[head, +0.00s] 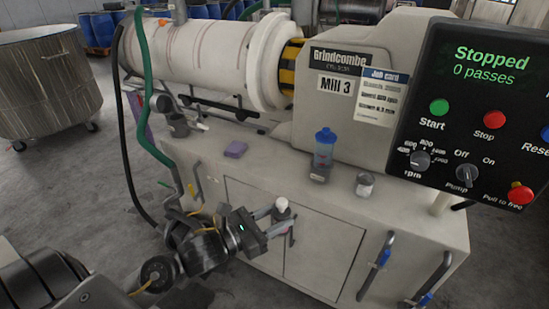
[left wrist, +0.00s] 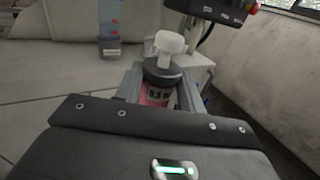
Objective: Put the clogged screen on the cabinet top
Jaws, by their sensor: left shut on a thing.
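My left gripper (head: 277,219) is shut on a small cylinder (left wrist: 158,92) with a dark collar, a white knob on top and a pinkish body with a dark-printed label. I take this for the screen; whether it is clogged I cannot tell. In the head view its white top (head: 282,204) shows between the fingers, in front of the cabinet doors near the front edge of the top. The fingers hide much of its body. The pale cabinet top (head: 285,180) lies behind it, under the mill. My right gripper is not in view.
Clear room lies between pad and bottle. The control panel (head: 475,110) overhangs at right. Hoses (head: 143,100) hang at left.

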